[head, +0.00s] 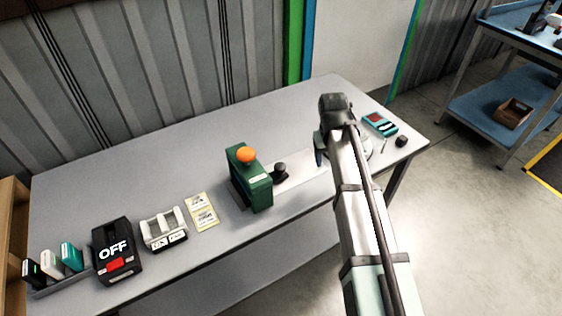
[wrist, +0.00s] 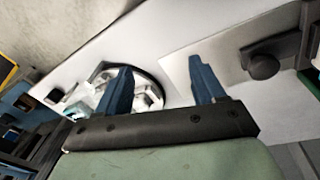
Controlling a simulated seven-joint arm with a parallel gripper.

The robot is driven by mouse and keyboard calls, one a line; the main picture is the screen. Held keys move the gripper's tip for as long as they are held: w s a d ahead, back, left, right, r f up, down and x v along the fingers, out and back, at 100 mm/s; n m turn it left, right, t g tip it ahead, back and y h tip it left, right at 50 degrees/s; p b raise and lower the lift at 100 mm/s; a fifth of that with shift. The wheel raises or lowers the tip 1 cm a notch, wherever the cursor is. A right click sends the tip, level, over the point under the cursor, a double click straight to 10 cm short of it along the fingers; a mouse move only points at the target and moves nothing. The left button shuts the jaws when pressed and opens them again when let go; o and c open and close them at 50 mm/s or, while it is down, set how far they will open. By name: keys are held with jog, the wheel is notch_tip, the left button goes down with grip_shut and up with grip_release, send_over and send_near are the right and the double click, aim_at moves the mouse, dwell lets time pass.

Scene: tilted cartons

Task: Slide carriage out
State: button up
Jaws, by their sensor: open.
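The carriage (head: 279,176) is a dark block with a round black knob. It sits against the right side of a green housing (head: 252,190) with an orange button on top. In the wrist view the carriage (wrist: 285,48) and its knob (wrist: 263,67) are at the upper right, and only a sliver of the housing shows at the right edge. My gripper (wrist: 160,64) is open and empty, its two blue fingers apart, with the knob outside the right finger. In the head view a blue fingertip (head: 319,158) shows right of the carriage; the other finger is hidden.
A pale flat plate (head: 308,172) extends right from the carriage. A round white fixture (wrist: 150,97) lies behind the fingers, mostly hidden by my arm in the head view. A teal device (head: 380,124) stands right; a black OFF box (head: 114,252) stands left. The table's back is clear.

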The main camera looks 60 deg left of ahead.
notch_tip(320, 180, up, 8)
jog(key=g, duration=0.2)
send_over(279, 165)
jog(key=shift+n, duration=0.4)
notch_tip(279, 165, down, 13)
jog(key=shift+w+f, duration=0.1)
grip_shut()
